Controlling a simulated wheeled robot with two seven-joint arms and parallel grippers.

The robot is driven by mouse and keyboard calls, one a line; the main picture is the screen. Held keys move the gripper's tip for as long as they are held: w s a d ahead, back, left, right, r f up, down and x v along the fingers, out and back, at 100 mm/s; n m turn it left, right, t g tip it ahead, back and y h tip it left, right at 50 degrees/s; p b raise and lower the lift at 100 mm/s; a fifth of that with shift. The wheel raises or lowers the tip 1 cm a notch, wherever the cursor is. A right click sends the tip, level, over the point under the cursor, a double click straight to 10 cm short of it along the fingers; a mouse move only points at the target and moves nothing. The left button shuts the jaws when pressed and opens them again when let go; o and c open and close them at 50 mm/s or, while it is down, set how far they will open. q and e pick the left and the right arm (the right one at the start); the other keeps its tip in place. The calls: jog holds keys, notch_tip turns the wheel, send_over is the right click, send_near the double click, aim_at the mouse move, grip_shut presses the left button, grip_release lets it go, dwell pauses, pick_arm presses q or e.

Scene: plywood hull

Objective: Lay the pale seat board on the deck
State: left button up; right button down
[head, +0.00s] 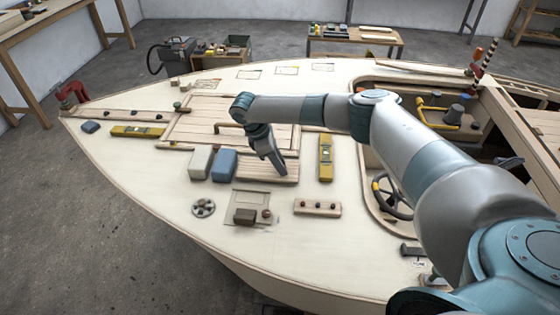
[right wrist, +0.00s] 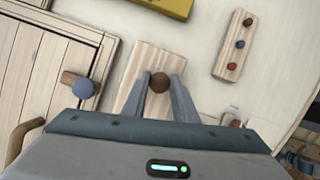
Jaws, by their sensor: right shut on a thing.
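The pale seat board (head: 255,176) is under my right gripper in the head view, below the slatted hatch and right of the blue block. It also shows in the right wrist view (right wrist: 147,60) as a pale wooden board with a round brown knob (right wrist: 159,82). My right gripper (head: 280,168) points down, its two fingers shut on the knob, as the right wrist view shows (right wrist: 160,88). The deck (head: 385,255) is the cream boat surface around it. I cannot tell whether the board touches the deck. My left gripper is not in view.
A white block (head: 201,162) and a blue block (head: 223,165) stand close left of the board. A yellow level (head: 326,158) lies to the right. A pegged strip (head: 317,208) and a grey disc (head: 203,208) lie in front. The cockpit opening is farther right.

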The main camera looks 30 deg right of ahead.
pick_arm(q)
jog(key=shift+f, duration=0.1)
pick_arm(e)
jog(key=shift+f, duration=0.35)
jog(key=c, duration=1.4)
grip_release()
jog(key=shift+o, duration=0.2)
pick_arm(q)
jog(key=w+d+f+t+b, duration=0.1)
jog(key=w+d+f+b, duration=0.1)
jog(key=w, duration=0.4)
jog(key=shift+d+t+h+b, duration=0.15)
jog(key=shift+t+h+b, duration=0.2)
jog(key=shift+b, duration=0.45)
pick_arm(e)
jog(key=v, duration=1.7)
jog(key=shift+r, duration=0.2)
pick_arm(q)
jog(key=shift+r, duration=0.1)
